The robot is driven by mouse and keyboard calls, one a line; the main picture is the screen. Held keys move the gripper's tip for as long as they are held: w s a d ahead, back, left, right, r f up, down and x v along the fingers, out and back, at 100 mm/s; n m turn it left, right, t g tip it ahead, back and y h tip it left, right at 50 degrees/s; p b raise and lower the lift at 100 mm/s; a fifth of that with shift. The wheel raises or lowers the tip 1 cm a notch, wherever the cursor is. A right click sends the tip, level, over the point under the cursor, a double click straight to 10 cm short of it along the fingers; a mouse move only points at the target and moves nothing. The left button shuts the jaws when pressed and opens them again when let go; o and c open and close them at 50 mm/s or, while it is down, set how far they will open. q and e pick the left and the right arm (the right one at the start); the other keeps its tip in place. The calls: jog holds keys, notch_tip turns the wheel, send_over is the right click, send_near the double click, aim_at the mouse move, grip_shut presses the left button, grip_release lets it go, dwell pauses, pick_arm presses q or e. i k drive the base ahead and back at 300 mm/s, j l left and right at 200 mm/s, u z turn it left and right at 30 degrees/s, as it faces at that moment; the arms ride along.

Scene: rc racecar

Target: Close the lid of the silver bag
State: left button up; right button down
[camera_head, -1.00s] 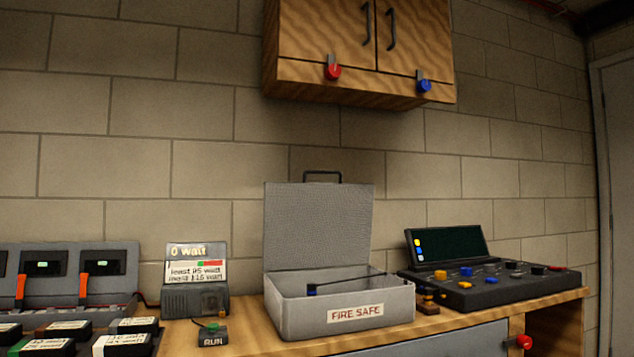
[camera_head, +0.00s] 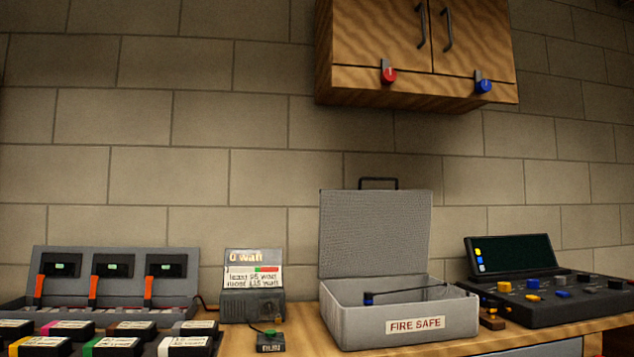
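A silver-grey case (camera_head: 350,325) labelled "FIRE SAFE" stands on the wooden bench, right of the middle of the head view. Its lid (camera_head: 375,235) is open and upright at the back, with a dark handle (camera_head: 378,182) on its top edge. A thin dark rod with a small blue end lies across the case's open top. Much of the case's inside is hidden by its front wall. Neither of my grippers shows in the head view.
A small meter box (camera_head: 252,305) and a RUN button box (camera_head: 270,341) stand left of the case. A charger rack (camera_head: 75,285) and several battery packs (camera_head: 125,346) are further left. A control console (camera_head: 545,310) stands close on the right. A wall cabinet (camera_head: 420,60) hangs above.

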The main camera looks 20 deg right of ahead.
aim_at(362, 232)
jog(key=l+u, duration=0.8)
jog(key=l, duration=0.25)
jog(key=l+u, duration=0.1)
jog(key=l, duration=0.5)
jog(key=k+l+u, duration=0.1)
jog(key=l, duration=0.45)
